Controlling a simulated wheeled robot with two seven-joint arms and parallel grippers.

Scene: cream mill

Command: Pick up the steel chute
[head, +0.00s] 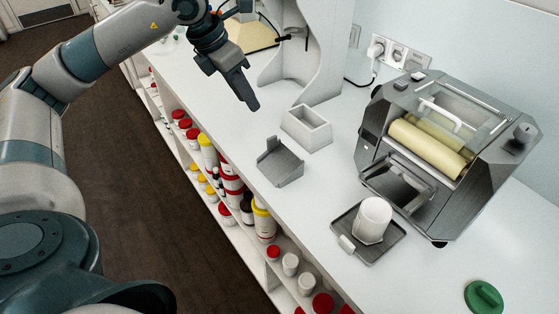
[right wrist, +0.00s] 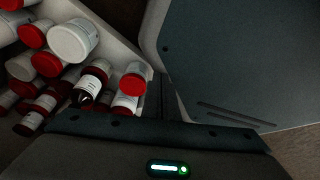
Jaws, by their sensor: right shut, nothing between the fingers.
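The steel chute (head: 280,163) is a grey open piece with raised side walls. It lies on the white bench near its front edge in the head view. My left gripper (head: 250,104) hangs above the bench, up and to the left of the chute, pointing down and apart from it. Its dark fingers show nearly edge-on, so I cannot tell whether they are open. My right gripper (right wrist: 167,108) shows in the right wrist view, dark, shut and empty. It is away from the chute, which is not in that view.
A white open box (head: 307,128) stands just behind the chute. A steel roller mill (head: 440,150) is at right, with a white cup (head: 373,218) on a dark tray (head: 382,249) before it. A green lid (head: 484,297) lies nearer. Shelves of jars (right wrist: 75,40) run below the bench.

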